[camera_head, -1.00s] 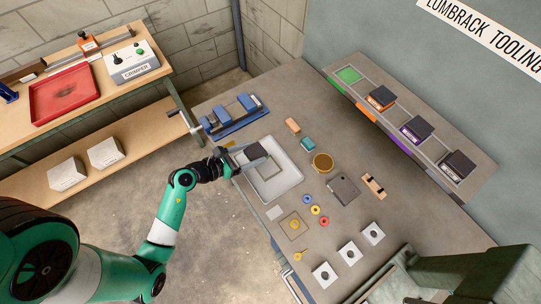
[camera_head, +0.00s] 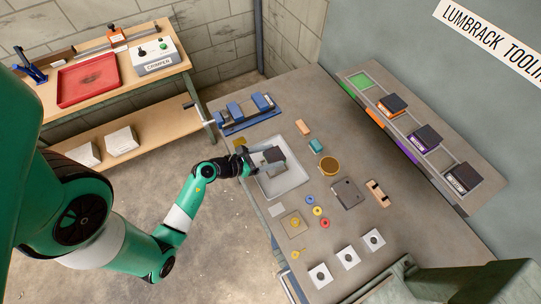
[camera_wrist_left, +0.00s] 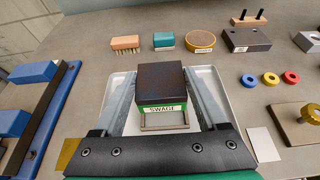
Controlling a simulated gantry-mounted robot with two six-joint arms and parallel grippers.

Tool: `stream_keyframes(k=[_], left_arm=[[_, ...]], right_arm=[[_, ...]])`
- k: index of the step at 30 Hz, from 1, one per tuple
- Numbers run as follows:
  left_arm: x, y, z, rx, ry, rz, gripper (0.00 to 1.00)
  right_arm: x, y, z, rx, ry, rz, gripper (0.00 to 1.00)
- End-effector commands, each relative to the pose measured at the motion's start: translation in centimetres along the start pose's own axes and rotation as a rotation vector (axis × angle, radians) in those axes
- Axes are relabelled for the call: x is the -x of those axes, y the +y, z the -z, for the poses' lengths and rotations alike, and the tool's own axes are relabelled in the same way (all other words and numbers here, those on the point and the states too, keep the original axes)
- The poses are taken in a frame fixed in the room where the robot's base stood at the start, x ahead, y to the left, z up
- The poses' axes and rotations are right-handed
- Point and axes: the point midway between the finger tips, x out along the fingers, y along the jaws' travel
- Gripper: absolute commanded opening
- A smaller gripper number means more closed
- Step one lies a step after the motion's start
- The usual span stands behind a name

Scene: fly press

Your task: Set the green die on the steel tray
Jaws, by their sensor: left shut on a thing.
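The green die (camera_wrist_left: 160,85) is a dark block with a green lower part and a white label reading SWAGE. It also shows in the head view (camera_head: 273,155), over the far part of the pale steel tray (camera_head: 299,181). My left gripper (camera_head: 263,158) is shut on the die, with one finger along each side in the wrist view (camera_wrist_left: 162,98). The tray's rim (camera_wrist_left: 118,84) shows around the fingers. I cannot tell whether the die touches the tray; its underside is hidden. My right gripper is not in view.
A blue fixture (camera_head: 246,112) stands behind the tray. A brush (camera_head: 303,127), teal block (camera_head: 316,146) and round tin (camera_head: 329,166) lie to its right. Coloured rings (camera_head: 317,211) lie in front. The rack holds other dies (camera_head: 425,138); its green bay (camera_head: 360,80) is empty.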

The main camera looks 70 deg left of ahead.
Motion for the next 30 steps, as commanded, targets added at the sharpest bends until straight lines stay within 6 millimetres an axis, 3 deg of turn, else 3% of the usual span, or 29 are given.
stream_keyframes(k=[5,12,30], left_arm=[[-0.8,0.0,1.9,-0.001,-0.005,-0.001,0.00],[-1.4,0.0,3.2,-0.001,-0.004,-0.001,0.00],[-1.4,0.1,3.3,-0.001,-0.005,-0.001,0.00]], right_arm=[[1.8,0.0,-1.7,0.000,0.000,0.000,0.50],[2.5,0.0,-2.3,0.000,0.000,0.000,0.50],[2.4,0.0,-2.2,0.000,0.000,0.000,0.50]])
